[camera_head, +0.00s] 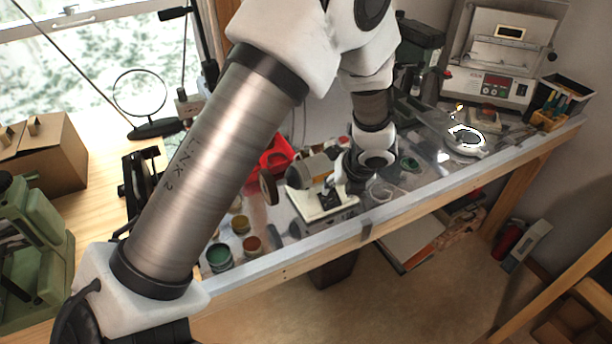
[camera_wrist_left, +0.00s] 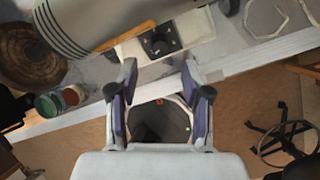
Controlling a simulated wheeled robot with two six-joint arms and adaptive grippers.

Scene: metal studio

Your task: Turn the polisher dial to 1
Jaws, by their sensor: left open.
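The polisher (camera_head: 318,198) stands near the front edge of the bench, with a cream base, a grey motor body and a round wheel at its left. In the left wrist view the grey ribbed motor (camera_wrist_left: 95,18) and brown wheel (camera_wrist_left: 28,52) show at upper left. The black dial (camera_wrist_left: 160,41) sits on the white front panel of the base; its marks are too small to read. My left gripper (camera_wrist_left: 160,72) is open and empty, its fingertips just short of the panel, either side of the dial. In the head view the left gripper (camera_head: 346,186) partly covers the polisher's right side. My right gripper is not in view.
Several paint jars (camera_head: 219,257) stand left of the polisher, and a red bin (camera_head: 276,156) is behind it. A lit round device (camera_head: 466,138) and a white machine (camera_head: 497,70) are at the right. The bench's front edge (camera_head: 300,257) is close.

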